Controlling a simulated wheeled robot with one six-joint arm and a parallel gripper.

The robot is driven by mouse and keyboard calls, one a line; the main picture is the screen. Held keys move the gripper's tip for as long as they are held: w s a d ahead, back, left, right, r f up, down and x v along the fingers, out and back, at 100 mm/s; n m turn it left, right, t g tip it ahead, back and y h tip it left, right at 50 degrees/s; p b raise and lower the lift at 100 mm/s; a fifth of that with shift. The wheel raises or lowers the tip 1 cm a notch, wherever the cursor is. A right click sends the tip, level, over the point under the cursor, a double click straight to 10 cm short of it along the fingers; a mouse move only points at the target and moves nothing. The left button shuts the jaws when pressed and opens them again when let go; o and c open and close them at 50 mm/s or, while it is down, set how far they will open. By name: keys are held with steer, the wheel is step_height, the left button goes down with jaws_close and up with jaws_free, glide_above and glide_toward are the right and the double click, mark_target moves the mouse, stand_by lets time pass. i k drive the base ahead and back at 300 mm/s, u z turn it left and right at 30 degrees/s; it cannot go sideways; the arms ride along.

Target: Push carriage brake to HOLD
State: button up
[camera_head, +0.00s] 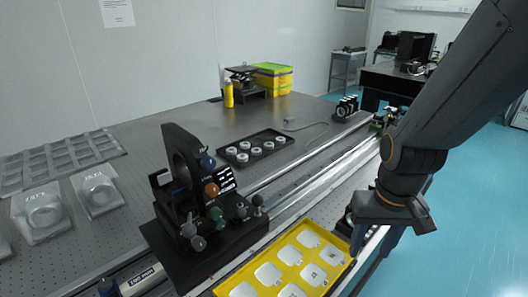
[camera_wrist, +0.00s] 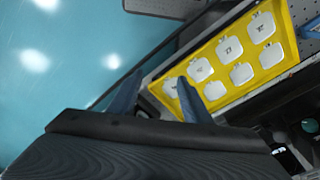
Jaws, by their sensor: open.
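The black carriage (camera_head: 185,250) sits on the rail at centre left in the head view, with an upright ring mount on it. It bears several ball-ended knobs: an orange one (camera_head: 211,189), a blue one (camera_head: 207,163) and grey ones such as this knob (camera_head: 257,200). A black label with white print (camera_head: 226,180) is beside them, too small to read. I cannot tell which knob is the brake. My gripper (camera_head: 375,248) points down right of the carriage, well apart from it. In the wrist view its fingers (camera_wrist: 158,92) are apart with nothing between them.
A yellow tray of white pieces (camera_head: 335,272) lies between carriage and gripper; it also shows in the wrist view (camera_wrist: 292,52). A black tray of round parts (camera_head: 233,162) lies behind the rail (camera_head: 310,165). Blue floor is open at right.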

mark_target(240, 212)
steer(key=u, duration=0.85)
steer(key=k, duration=0.45)
steer(key=u, duration=0.35)
steer(key=i, duration=0.5)
steer(key=u, duration=0.05)
